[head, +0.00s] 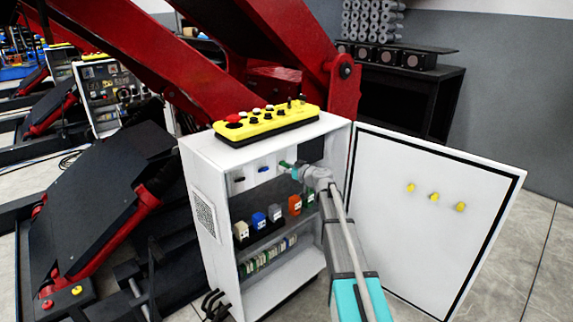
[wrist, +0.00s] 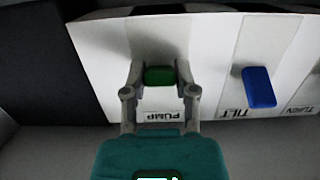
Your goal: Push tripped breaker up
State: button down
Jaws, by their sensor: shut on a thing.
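The open white cabinet holds a row of breakers on its upper panel. In the wrist view the green breaker lever (wrist: 160,75) sits between the tips of my gripper (wrist: 160,88), which is shut on it, beside the PUMP label (wrist: 165,116). The blue breaker lever (wrist: 259,87) is to its right, by an upside-down TILT label. A third lever, by the TURN label, is cut off at the right edge. In the head view my gripper (head: 294,169) reaches into the cabinet at the green lever (head: 284,164); the blue lever (head: 263,169) and a dark lever (head: 239,179) are left of it.
The cabinet door (head: 420,225) stands open at the right, close to my arm. A yellow control box (head: 266,123) lies on the cabinet top. Coloured relays (head: 258,220) stand on a shelf below the breakers. Red lift arms (head: 290,45) rise behind.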

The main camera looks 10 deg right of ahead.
jog(key=r+g+p, duration=0.1)
jog(key=p, duration=0.2)
jog(key=g+h+p, duration=0.1)
jog(key=g+p, duration=0.1)
jog(key=p, duration=0.1)
jog(key=shift+r+h, duration=0.3)
jog(key=shift+r, duration=0.1)
jog(key=g+h+p, duration=0.1)
jog(key=p, duration=0.2)
jog(key=shift+g, duration=0.3)
jog(key=shift+p, duration=0.35)
jog(key=shift+c, duration=2)
grip_release()
jog(key=shift+f+b, duration=0.3)
jog(key=shift+b, duration=0.4)
jog(key=b, duration=0.1)
jog(key=t+b, duration=0.1)
jog(key=b, duration=0.1)
jog(key=shift+s+f+t+y, duration=0.1)
jog(key=shift+f+t+y, duration=0.2)
jog(key=shift+f+y, duration=0.1)
jog(key=t+y+b, duration=0.1)
jog(key=t+b, duration=0.1)
jog(key=b, duration=0.2)
jog(key=f+t+y+b, duration=0.1)
jog(key=t+b, duration=0.1)
jog(key=b, duration=0.3)
jog(key=shift+w+f+y, duration=0.15)
jog(key=shift+w+y, duration=0.05)
jog(key=shift+y, duration=0.1)
